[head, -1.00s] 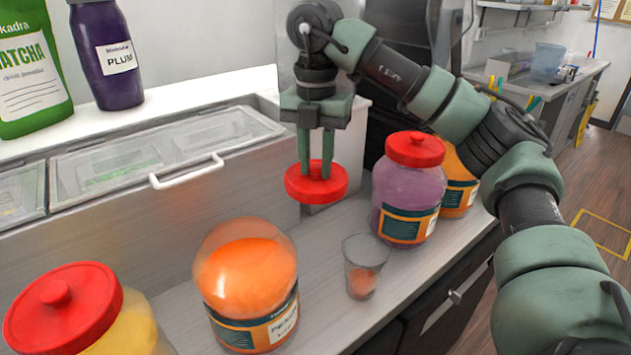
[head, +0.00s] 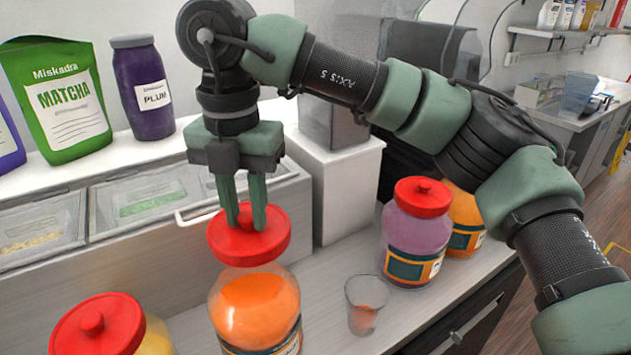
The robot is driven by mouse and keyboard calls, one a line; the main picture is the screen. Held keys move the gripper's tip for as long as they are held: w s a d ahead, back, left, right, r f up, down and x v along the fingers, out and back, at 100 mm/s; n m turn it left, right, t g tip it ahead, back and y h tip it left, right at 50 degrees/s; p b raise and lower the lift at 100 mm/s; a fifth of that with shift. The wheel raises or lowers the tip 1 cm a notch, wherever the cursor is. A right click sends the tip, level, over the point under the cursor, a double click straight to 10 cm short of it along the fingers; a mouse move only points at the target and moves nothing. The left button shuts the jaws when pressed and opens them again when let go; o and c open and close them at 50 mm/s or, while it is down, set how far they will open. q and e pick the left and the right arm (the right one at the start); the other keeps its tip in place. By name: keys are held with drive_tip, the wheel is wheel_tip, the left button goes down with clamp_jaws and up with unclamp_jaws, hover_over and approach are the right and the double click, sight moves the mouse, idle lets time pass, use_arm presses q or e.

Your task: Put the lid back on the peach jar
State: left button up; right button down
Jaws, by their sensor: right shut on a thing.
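The peach jar (head: 255,310) is a clear jar with orange contents and a dark label. It stands upright and open on the counter at the lower middle. My right gripper (head: 246,222) points down and is shut on the red lid (head: 232,248). It holds the lid slightly tilted, above the jar and a little behind its mouth in the picture. A narrow gap seems to show between lid and jar; the jar's rim is partly hidden by the lid. My left gripper is not in view.
A yellow jar with a red lid (head: 95,325) stands at the lower left. A clear cup (head: 365,303), a purple jar (head: 412,235) and another orange jar (head: 462,215) stand to the right. Behind is a cold bin with a white handle (head: 195,216).

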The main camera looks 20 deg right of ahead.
sight(241, 232)
drive_tip(key=shift+s+a+r, duration=0.1)
drive_tip(key=shift+s+a, duration=0.35)
drive_tip(key=shift+a, duration=0.05)
drive_tip(key=shift+f+b, duration=1.45)
drive_tip(key=shift+f, duration=0.95)
drive_tip(key=shift+w+f+b, duration=0.1)
drive_tip(key=shift+f+b, duration=0.6)
drive_tip(key=shift+f, duration=0.15)
drive_tip(key=shift+b, duration=0.35)
drive_tip(key=shift+f+b, duration=0.1)
drive_tip(key=shift+b, duration=0.35)
drive_tip(key=c, duration=1.1)
unclamp_jaws()
